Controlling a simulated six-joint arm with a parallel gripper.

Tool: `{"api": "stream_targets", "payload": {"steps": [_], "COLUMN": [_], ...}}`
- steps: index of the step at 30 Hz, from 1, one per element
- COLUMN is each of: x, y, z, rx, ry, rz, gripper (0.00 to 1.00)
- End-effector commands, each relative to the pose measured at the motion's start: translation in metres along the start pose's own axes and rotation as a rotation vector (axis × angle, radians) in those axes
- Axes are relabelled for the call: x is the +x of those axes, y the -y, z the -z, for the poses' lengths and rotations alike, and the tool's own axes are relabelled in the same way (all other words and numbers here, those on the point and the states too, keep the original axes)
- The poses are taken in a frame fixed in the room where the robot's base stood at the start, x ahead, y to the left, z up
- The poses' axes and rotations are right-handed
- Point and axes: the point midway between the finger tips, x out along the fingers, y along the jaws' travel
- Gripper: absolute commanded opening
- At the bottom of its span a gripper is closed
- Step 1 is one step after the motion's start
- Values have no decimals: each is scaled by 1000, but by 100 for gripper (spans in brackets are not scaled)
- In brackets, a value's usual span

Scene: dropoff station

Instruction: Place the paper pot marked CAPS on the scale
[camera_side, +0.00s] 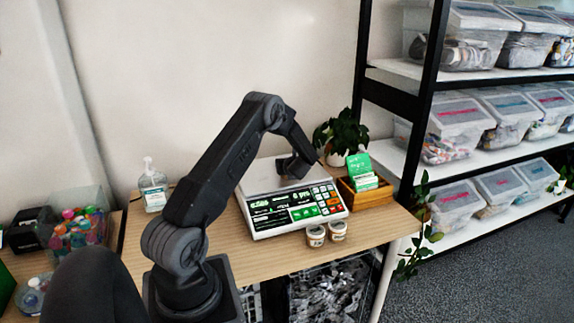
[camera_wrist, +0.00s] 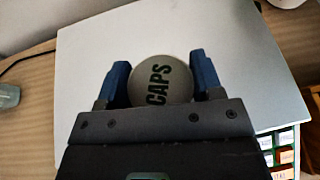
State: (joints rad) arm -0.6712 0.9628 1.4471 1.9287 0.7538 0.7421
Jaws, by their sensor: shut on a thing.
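The paper pot marked CAPS (camera_wrist: 160,80) shows its round pale lid from above in the wrist view, with dark letters reading sideways. My gripper (camera_wrist: 160,68) has its two blue fingers shut on it, one on each side. The white scale (camera_side: 262,229) stands on the wooden table in the side view; its light plate (camera_wrist: 235,45) fills most of the wrist view below the pot. In the side view my gripper (camera_side: 291,172) is over the plate. The pot is mostly hidden there, and I cannot tell whether it touches the plate.
Two small paper pots (camera_side: 315,237) (camera_side: 337,231) stand in front of the scale. A wooden box with green cards (camera_side: 367,194) and a plant (camera_side: 340,133) are to its right. A clear bottle (camera_side: 153,187) stands left. Shelves with bins (camera_side: 456,205) are farther right.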

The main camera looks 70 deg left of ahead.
Motion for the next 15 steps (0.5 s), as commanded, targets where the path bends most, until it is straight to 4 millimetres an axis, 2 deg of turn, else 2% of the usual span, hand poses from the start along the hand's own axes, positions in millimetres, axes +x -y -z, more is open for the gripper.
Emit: {"api": "stream_targets", "payload": {"steps": [5,6,13,15], "x": [1,1,1,1], "y": [0,0,0,0], "z": [3,3,2,2], "rx": [1,1,1,1], "ry": [0,-1,-1,-1], "rz": [0,0,0,0], "gripper": [30,64,86,86]}}
